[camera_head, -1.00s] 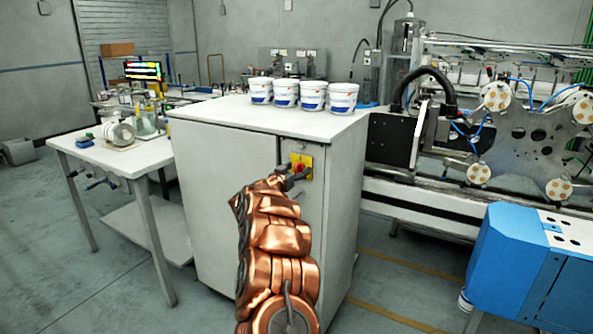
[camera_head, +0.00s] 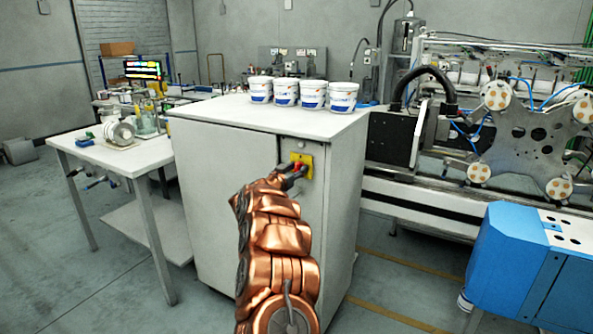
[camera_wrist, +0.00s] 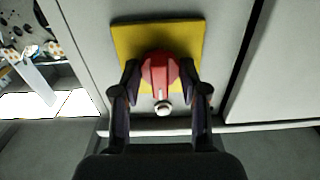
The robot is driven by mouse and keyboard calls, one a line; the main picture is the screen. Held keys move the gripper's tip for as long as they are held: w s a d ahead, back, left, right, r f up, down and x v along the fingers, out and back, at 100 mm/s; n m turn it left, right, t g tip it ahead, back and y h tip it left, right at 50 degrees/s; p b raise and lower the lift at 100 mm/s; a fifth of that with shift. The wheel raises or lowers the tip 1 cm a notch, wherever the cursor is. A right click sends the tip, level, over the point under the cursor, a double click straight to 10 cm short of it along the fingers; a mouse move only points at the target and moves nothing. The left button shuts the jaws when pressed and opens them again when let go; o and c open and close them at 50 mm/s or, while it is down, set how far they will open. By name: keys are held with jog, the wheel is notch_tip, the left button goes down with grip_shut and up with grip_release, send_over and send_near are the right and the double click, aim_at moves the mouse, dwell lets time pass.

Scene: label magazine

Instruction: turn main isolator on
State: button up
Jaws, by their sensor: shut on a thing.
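The main isolator is a red rotary knob (camera_wrist: 160,72) on a yellow plate (camera_wrist: 126,42), fixed to the front of a white cabinet (camera_head: 225,190). In the head view the yellow plate (camera_head: 306,159) shows at the upper right of the cabinet front, with only a bit of red visible. My gripper (camera_wrist: 160,84) is shut on the red knob, with one dark finger on each side of it. In the head view my gripper (camera_head: 296,172) covers the lower part of the plate. A small pale round part shows just below the knob in the wrist view.
Several white tubs (camera_head: 300,95) stand on the cabinet top. A white table (camera_head: 110,158) with items stands to the left. A machine (camera_head: 500,140) and a blue unit (camera_head: 530,260) stand to the right. Open floor lies between.

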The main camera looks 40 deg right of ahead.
jog(key=m+b, duration=0.2)
jog(key=m, duration=0.2)
jog(key=shift+f, duration=0.2)
jog(key=m+b, duration=0.3)
jog(key=m, duration=0.1)
jog(key=shift+m, duration=0.3)
jog(key=m+b, duration=0.3)
jog(key=m, duration=0.1)
jog(key=shift+m+b, duration=1.6)
jog(key=shift+m, duration=1)
jog(key=shift+s, duration=0.1)
jog(key=o, duration=1.1)
jog(key=shift+r, duration=0.1)
